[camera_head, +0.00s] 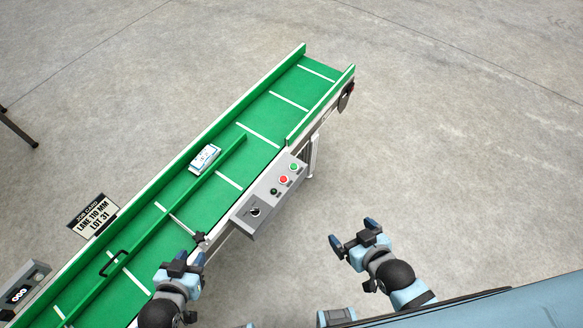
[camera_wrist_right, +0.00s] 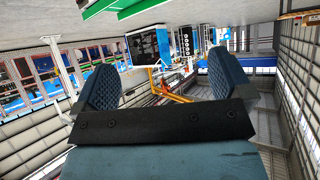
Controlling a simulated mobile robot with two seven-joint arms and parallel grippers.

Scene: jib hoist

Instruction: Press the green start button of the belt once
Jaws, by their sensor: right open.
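The grey control box (camera_head: 247,222) is fixed to the near side of the green conveyor belt (camera_head: 262,112). The green button (camera_head: 293,167) sits at the box's far right end, with a red button (camera_head: 284,179) beside it. A small dark button (camera_head: 274,191) and a black knob (camera_head: 255,212) follow to the lower left. My right gripper (camera_head: 353,234) is open and empty, over the floor to the lower right of the box and apart from it. Its spread fingers fill the sides of the right wrist view (camera_wrist_right: 163,88). My left gripper (camera_head: 183,262) is by the belt's near edge; its jaw opening is unclear.
A white carton (camera_head: 205,158) lies on the belt beside a green guide rail (camera_head: 190,190). A job card (camera_head: 93,216) reading "LANE 110 MM LOT 31" is at the belt's far side. A grey box (camera_head: 22,288) stands lower left. The floor right of the belt is clear.

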